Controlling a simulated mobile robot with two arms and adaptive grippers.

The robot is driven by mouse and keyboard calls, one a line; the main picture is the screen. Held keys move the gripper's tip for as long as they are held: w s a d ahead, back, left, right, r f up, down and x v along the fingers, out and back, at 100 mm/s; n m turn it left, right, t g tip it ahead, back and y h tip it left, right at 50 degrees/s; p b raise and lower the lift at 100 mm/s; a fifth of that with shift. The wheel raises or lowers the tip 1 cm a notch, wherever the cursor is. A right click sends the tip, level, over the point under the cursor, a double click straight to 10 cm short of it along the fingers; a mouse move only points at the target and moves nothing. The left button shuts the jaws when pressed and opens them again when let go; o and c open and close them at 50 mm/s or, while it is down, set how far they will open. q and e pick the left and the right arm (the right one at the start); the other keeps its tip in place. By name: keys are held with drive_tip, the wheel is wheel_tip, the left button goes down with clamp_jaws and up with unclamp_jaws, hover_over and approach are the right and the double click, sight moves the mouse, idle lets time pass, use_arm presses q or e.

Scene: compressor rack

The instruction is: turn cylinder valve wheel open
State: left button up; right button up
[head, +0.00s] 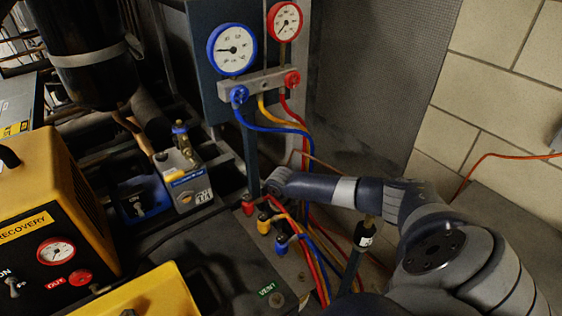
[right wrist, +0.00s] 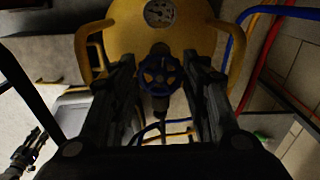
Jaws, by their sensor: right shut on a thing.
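The blue valve wheel (right wrist: 160,73) sits on top of a yellow cylinder (right wrist: 198,40) in the right wrist view. The cylinder has a yellow guard with handles at both sides and a round gauge (right wrist: 160,12). My right gripper (right wrist: 159,67) has one dark finger on each side of the wheel and is shut on it. In the head view my right arm reaches in from the lower right, and neither the cylinder nor the fingers can be made out. A dark jointed shape (right wrist: 28,148) at the lower left of the wrist view looks like my left gripper; its jaws are unclear.
A manifold with a blue gauge (head: 232,49) and a red gauge (head: 285,22) stands at the back, with coloured hoses (head: 290,127) hanging close to my right arm. A yellow recovery machine (head: 55,205) is at the left. A block wall (head: 490,100) rises at the right.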

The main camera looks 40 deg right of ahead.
drive_tip(key=shift+s, duration=0.1)
idle(0.3)
drive_tip(key=o, duration=1)
drive_tip(key=shift+o, duration=0.2)
wheel_tip(320, 180, up, 12)
